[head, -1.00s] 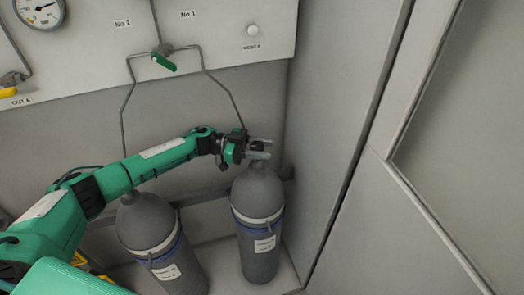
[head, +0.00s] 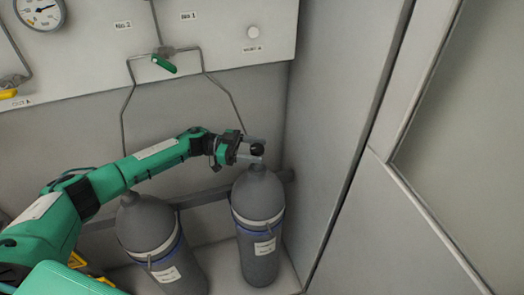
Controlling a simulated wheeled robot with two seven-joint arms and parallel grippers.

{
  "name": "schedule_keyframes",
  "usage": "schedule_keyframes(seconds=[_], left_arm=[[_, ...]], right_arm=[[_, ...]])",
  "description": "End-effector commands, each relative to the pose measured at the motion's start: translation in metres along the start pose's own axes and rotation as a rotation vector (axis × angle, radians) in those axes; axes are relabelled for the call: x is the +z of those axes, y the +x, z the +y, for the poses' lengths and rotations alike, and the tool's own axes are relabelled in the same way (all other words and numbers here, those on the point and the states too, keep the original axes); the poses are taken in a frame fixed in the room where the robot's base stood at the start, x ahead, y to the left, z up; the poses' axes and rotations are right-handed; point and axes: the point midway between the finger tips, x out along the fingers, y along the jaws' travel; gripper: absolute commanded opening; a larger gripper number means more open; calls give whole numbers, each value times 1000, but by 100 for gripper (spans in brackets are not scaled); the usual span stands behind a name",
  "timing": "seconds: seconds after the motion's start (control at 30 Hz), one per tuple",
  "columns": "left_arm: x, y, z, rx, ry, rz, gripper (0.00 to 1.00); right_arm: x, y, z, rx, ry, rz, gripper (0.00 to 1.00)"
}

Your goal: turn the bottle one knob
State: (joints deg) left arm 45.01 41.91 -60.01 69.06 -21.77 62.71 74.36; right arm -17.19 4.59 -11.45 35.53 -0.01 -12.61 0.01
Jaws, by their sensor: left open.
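Two grey gas bottles stand side by side against the back wall. The right bottle (head: 259,200) is under the label No 1's pipe. A small dark knob (head: 257,150) shows at its top. My left gripper (head: 256,148) is at this knob, with its open fingers one on each side of it. I cannot tell whether the fingers touch the knob. My right gripper is not in view.
A panel above carries a pressure gauge (head: 40,12), a green valve handle (head: 164,63) and a yellow handle (head: 8,94). Thin pipes (head: 124,105) run down to the bottles. A rail (head: 205,197) passes behind the bottles. A grey side wall (head: 335,130) stands close on the right.

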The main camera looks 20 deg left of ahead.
Motion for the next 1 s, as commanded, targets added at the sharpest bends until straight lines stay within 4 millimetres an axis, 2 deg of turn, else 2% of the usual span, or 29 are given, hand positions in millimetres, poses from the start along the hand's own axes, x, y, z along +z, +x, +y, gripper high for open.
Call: schedule_keyframes(seconds=[0.1, 0.33, 0.87, 1.0], left_arm=[[2, -23, -1, -3, 0, -2, 61], [1, -48, 0, 0, 0, 0, 61], [-1, -50, 0, 0, 0, 1, 61], [-12, -50, 0, 0, 0, 1, 61]], right_arm=[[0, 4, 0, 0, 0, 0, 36], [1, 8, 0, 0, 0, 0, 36], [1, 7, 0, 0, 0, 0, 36], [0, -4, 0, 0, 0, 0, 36]])
